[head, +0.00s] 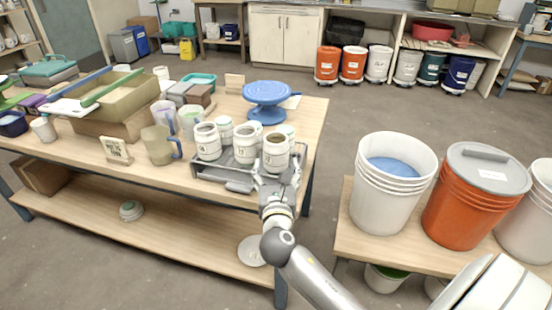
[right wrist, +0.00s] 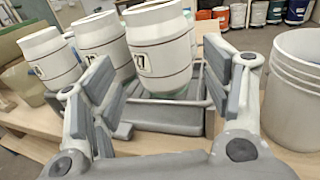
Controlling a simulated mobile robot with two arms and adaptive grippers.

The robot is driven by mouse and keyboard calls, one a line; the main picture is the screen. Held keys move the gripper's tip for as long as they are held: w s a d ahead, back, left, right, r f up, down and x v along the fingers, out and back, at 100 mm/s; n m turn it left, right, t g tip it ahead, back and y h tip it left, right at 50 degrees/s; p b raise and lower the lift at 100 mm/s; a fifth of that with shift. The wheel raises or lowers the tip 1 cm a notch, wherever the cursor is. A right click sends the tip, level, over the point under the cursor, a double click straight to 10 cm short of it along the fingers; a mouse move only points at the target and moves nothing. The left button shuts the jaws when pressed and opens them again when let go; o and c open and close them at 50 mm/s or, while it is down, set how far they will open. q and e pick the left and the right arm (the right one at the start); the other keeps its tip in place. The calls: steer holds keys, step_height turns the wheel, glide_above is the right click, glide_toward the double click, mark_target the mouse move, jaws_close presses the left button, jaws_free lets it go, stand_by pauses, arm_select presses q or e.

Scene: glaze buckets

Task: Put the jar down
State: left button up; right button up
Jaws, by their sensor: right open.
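White jars with dark bands and number labels stand upright in a grey tray (head: 237,187) at the front right of the table. The nearest right jar (head: 276,154) is directly in front of my right gripper (head: 276,182). In the right wrist view this jar (right wrist: 160,48) stands in the tray (right wrist: 160,112), beyond and between the spread fingers of the open right gripper (right wrist: 163,82). I see a gap at its sides. Two more jars, the middle one (head: 245,144) and the left one (head: 208,141), stand in the same front row. My left gripper is not in view.
A blue turntable (head: 267,95) stands behind the jars. A beige pitcher (head: 160,146) and a sign block (head: 115,150) are to the left. White buckets (head: 388,185) and an orange bucket (head: 470,200) stand on a low bench at right, across a floor gap.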

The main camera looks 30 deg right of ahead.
steer(key=shift+v, duration=2.3)
steer(key=a+f+m+g+y, duration=0.1)
steer(key=a+f+m+y, duration=0.35)
steer(key=f, duration=0.55)
steer(key=a+f+m+g+y, duration=0.1)
steer(key=a+f+m+y, duration=0.3)
steer(key=f, duration=0.5)
steer(key=s+a+f+m+g, duration=0.1)
steer(key=s+f+m, duration=0.15)
steer(key=f, duration=0.45)
steer(key=s+a+f+m+g, duration=0.1)
steer(key=s+f+m+g, duration=0.15)
steer(key=f, duration=0.55)
steer(key=s+f+m+g+y, duration=0.15)
steer(key=s+f+m, duration=0.25)
steer(key=s+f, duration=0.55)
steer(key=s+d+f+m+g, duration=0.1)
steer(key=s+f+m+g, duration=0.1)
steer(key=s+f, duration=0.4)
steer(key=s+d+f+m+g, duration=0.1)
steer(key=s+f+m, duration=0.3)
steer(key=s, duration=0.8)
steer(key=s+d+f+m+g, duration=0.1)
steer(key=s+f+m+g, duration=0.2)
steer(key=s+f, duration=0.5)
steer(key=shift+s+g, duration=0.5)
steer(key=shift+s, duration=0.55)
steer(key=shift+m, duration=0.25)
